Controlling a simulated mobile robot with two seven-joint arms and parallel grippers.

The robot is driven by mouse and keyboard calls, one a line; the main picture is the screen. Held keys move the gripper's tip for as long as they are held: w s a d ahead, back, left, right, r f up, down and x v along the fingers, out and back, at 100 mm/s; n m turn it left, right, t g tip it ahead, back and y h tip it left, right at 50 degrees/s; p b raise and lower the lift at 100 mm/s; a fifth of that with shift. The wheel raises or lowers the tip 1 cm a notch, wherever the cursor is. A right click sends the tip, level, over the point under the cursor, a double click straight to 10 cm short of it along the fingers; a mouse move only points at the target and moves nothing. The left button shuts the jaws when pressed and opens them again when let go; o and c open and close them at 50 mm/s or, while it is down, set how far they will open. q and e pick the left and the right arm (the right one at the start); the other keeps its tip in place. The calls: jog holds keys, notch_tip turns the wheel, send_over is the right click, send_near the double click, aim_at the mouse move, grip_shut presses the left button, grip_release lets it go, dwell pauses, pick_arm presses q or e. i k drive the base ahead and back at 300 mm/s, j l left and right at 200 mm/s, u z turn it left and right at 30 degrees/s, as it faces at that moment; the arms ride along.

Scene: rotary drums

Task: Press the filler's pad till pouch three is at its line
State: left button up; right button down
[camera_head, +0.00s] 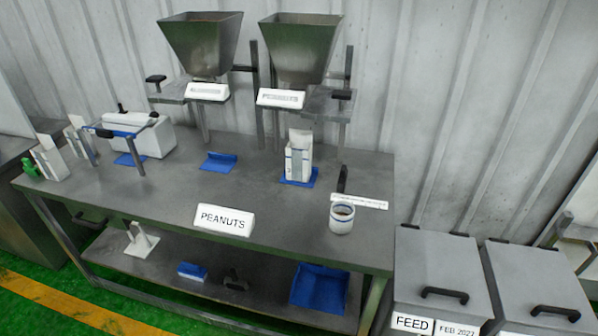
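A white pouch (298,160) with a dark line stands upright on a blue mat under the right filler's hopper (300,48). Its fill level is too small to tell. A black pad (342,94) sits beside the right filler's outlet. The left filler's hopper (203,44) stands over an empty blue mat (218,162), with a black pad (156,79) on its left. More white pouches (49,162) stand at the table's left end; I cannot tell which pouch is number three. Neither of my grippers is in view.
A white machine (150,136) with a blue bar stands at the back left of the grey table. A PEANUTS sign (223,219) is at the front edge. A white cup (342,217) stands at the right. Lidded bins (440,270) are beyond.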

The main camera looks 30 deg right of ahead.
aim_at(342, 95)
jog(key=i+z, duration=0.2)
jog(key=i, duration=0.3)
jog(key=i+j+z, duration=0.15)
jog(key=i, duration=0.3)
